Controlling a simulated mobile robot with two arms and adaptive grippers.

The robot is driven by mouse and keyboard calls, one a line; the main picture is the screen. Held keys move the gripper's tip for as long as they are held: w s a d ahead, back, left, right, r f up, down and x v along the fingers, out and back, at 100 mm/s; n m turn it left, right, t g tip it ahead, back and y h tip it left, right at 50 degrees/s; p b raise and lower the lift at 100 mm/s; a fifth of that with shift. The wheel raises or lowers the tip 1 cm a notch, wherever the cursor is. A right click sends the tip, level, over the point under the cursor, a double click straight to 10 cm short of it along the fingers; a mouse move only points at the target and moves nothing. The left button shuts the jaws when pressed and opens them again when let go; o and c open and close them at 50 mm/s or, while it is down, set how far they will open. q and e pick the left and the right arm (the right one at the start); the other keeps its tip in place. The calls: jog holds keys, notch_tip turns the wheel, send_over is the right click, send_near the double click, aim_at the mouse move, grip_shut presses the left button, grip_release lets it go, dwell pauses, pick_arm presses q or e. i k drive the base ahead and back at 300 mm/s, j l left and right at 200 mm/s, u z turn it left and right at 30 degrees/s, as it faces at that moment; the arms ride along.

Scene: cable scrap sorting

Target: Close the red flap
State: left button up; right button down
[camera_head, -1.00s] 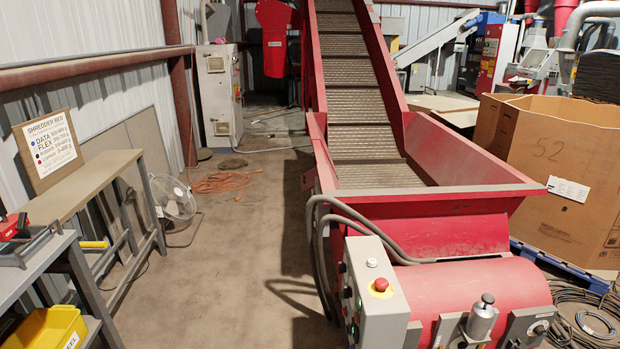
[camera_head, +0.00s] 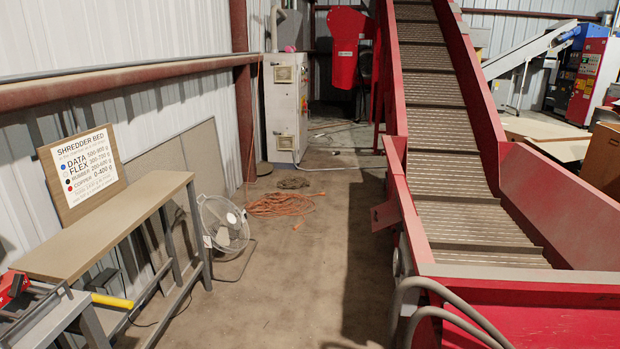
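A small red flap (camera_head: 385,214) juts out from the left side wall of the red conveyor (camera_head: 408,165), low down near the hopper end. It stands away from the wall and looks open. A larger red chute-like piece (camera_head: 347,45) with a pale label hangs at the back, left of the conveyor; I cannot tell whether it has a flap. Neither of my grippers is in view.
A bench (camera_head: 110,232) with a shredder sign (camera_head: 84,170) stands along the left wall. The red hopper rim (camera_head: 520,271) and grey hoses (camera_head: 440,312) fill the lower right. The floor aisle (camera_head: 285,275) between is clear.

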aim_at(385, 215)
jog(key=i, duration=2.25)
